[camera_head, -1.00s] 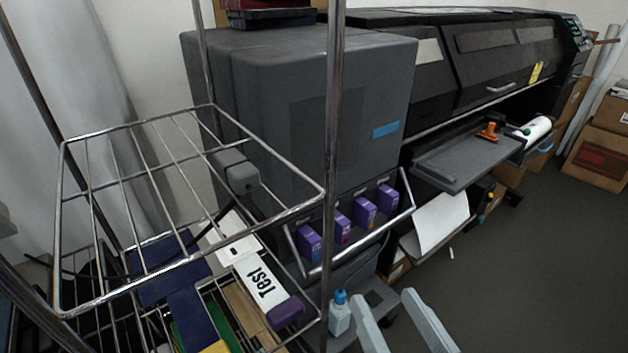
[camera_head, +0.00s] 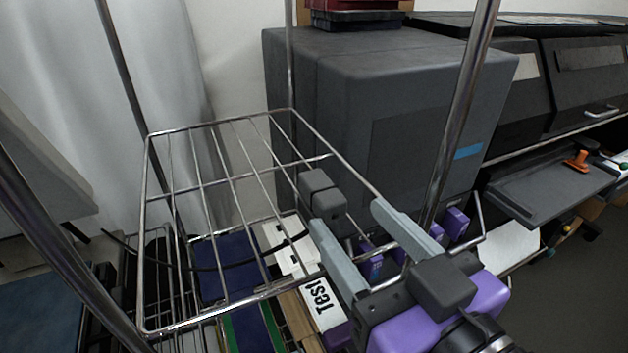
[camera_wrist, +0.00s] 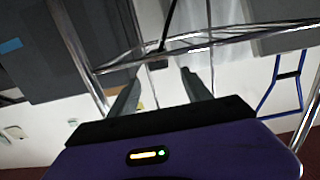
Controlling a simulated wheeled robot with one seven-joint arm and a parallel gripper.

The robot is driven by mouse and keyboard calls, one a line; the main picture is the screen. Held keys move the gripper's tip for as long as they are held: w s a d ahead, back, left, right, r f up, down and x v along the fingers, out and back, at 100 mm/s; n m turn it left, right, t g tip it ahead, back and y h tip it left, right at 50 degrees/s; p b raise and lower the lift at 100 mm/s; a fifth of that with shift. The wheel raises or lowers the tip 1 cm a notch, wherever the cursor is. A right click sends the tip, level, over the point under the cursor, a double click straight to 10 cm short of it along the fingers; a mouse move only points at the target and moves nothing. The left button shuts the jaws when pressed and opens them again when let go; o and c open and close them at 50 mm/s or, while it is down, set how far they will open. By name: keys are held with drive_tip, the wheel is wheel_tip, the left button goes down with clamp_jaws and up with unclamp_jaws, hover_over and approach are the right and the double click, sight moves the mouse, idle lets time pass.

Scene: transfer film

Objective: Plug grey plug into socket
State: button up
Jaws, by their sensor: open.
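The grey plug (camera_head: 322,189) is a blocky grey piece at the right side of the wire basket, in front of the large dark grey cabinet. A thin black cable (camera_head: 205,267) runs across the basket area. My gripper (camera_head: 348,213) is open, with its two pale grey fingers pointing toward the plug. The plug appears just beyond the fingertips; I cannot tell whether they touch. In the wrist view, the open fingers (camera_wrist: 160,80) show beside a chrome bar, and the plug is not clear. A white piece with small dark marks (camera_head: 283,249), possibly the socket, lies below the plug.
The wire basket (camera_head: 200,185) and a chrome upright (camera_head: 463,110) stand close to my gripper. The dark cabinet (camera_head: 400,100) stands behind. Open floor (camera_head: 580,300) lies at right.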

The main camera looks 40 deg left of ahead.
sight(330, 197)
drive_tip(key=p+x, duration=0.1)
drive_tip(key=x, duration=0.5)
drive_tip(key=shift+w+a+f+p, duration=0.15)
drive_tip(key=shift+w+a+p, duration=0.1)
drive_tip(key=shift+p, duration=0.15)
drive_tip(key=shift+c, duration=0.5)
drive_tip(key=shift+s, duration=0.1)
clamp_jaws()
